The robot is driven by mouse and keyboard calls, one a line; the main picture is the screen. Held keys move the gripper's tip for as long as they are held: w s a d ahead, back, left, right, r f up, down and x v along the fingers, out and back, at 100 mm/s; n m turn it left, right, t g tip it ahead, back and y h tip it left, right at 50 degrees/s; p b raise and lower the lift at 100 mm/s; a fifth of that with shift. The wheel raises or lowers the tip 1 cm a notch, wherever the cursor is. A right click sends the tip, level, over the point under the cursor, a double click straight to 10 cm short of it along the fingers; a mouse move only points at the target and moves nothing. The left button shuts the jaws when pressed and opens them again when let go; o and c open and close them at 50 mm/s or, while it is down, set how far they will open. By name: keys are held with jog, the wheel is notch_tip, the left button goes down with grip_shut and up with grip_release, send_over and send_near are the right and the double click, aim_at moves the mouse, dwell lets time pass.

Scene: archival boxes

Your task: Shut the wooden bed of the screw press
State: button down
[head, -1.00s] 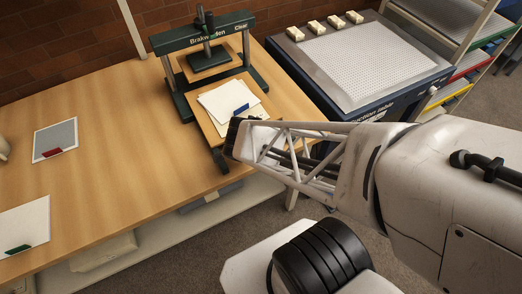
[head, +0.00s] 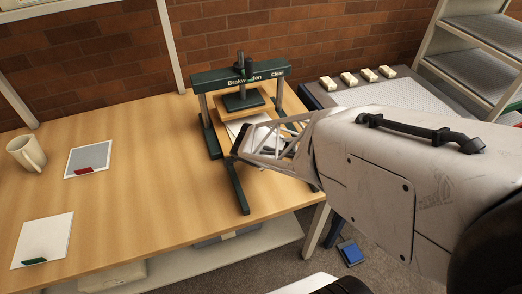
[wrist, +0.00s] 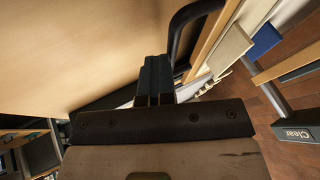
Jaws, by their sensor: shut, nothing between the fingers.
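The green screw press (head: 212,92) stands at the back of the table, its platen (head: 243,101) above the wooden bed (head: 229,128). The bed sticks out toward the front and carries white papers (head: 248,124). In the wrist view, the bed's edge (wrist: 212,40) shows beside a black curved handle (wrist: 186,28), with a cream sheet and a blue item on it. My gripper (head: 241,145) is at the bed's front, its dark fingers (wrist: 153,80) shut and empty close to the handle. Contact cannot be told. My arm hides the bed's front right part.
The suction table (head: 400,97) with several cream blocks stands right of the press. A mug (head: 27,153), a grey sheet with a red tab (head: 88,158) and a white sheet with a green tab (head: 43,240) lie left. A blue box (head: 350,252) is on the floor.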

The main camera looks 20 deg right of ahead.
jog(key=shift+w+r, duration=0.15)
jog(key=shift+r, duration=0.05)
dwell(0.3)
jog(key=shift+s+r, duration=0.1)
jog(key=shift+s, duration=1.15)
jog(key=shift+s+r, duration=0.15)
jog(key=shift+s, duration=0.75)
jog(key=v, duration=0.9)
jog(key=shift+s+r, duration=0.2)
jog(key=shift+r, duration=0.1)
jog(key=shift+a+r, duration=0.1)
jog(key=s+r+n+g+y, duration=0.1)
jog(key=s+r+n+y, duration=0.1)
jog(key=s+r+n, duration=0.4)
jog(key=s+r+n+g+y, duration=0.1)
jog(key=s+r+n+y, duration=0.1)
jog(key=s+r+n, duration=0.4)
jog(key=shift+s+a+r+n+g, duration=0.35)
jog(key=shift+r+n, duration=2.05)
jog(key=shift+r, duration=1.1)
